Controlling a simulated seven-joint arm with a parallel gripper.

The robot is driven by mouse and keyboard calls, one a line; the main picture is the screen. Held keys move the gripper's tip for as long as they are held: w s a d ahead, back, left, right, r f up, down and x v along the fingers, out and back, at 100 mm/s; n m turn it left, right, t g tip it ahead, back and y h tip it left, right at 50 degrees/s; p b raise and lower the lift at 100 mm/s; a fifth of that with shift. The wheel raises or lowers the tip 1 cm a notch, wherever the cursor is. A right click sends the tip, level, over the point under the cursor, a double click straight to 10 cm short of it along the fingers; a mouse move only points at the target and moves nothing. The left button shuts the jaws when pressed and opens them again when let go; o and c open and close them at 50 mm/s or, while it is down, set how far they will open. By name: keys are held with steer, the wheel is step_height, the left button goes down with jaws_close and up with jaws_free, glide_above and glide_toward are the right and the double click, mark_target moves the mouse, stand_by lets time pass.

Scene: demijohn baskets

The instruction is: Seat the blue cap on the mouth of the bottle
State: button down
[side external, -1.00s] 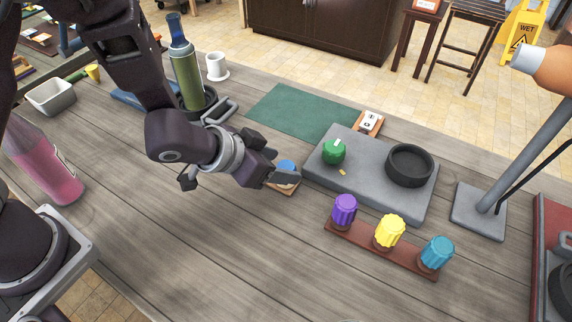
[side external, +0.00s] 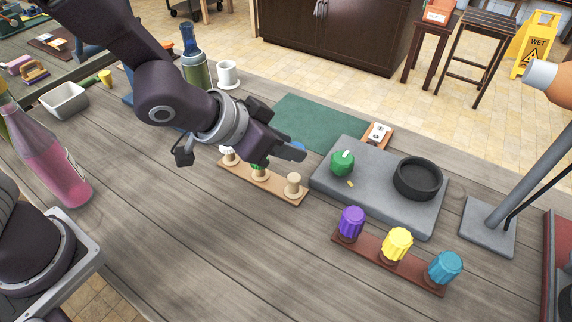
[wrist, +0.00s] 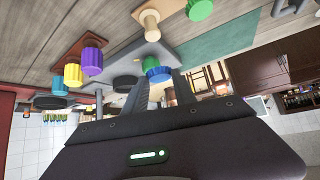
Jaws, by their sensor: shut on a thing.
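The blue cap (side external: 299,146) is between the fingertips of my gripper (side external: 294,151), held above a wooden peg rack (side external: 262,182). The fingers hide most of it in the side view; its ribbed side shows in the wrist view (wrist: 157,71). My gripper is shut on it. The rack's near peg (side external: 293,185) is bare. A green bottle with a blue upper part (side external: 194,66) stands behind my arm, its lower part hidden. I cannot tell which bottle is meant.
A grey slab (side external: 378,206) holds a green knob (side external: 342,162) and a black ring (side external: 418,178). Purple (side external: 351,221), yellow (side external: 397,243) and teal (side external: 445,267) caps stand on a dark rack in front. A white cup (side external: 228,73) stands near the green bottle. The front middle table is clear.

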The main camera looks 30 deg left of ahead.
steer(key=w+a+r+n+y, duration=0.3)
steer(key=w+a+r, duration=0.2)
steer(key=a+r, duration=0.25)
steer(key=w+a+r+n+y, duration=0.2)
steer(key=w+a+r+n, duration=0.3)
steer(key=a, duration=0.4)
steer(key=s+a+r+n+g+y, duration=0.1)
steer(key=a+r+n+y, duration=0.3)
steer(key=a+r, duration=0.6)
steer(key=a, duration=0.3)
steer(key=shift+s+a+r, duration=0.15)
steer(key=shift+s+a, duration=0.1)
steer(key=shift+s, duration=0.1)
steer(key=shift+s, duration=0.1)
step_height(320, 180, down, 7)
steer(key=shift+f, duration=0.8)
stand_by(0.4)
steer(key=shift+r, duration=0.15)
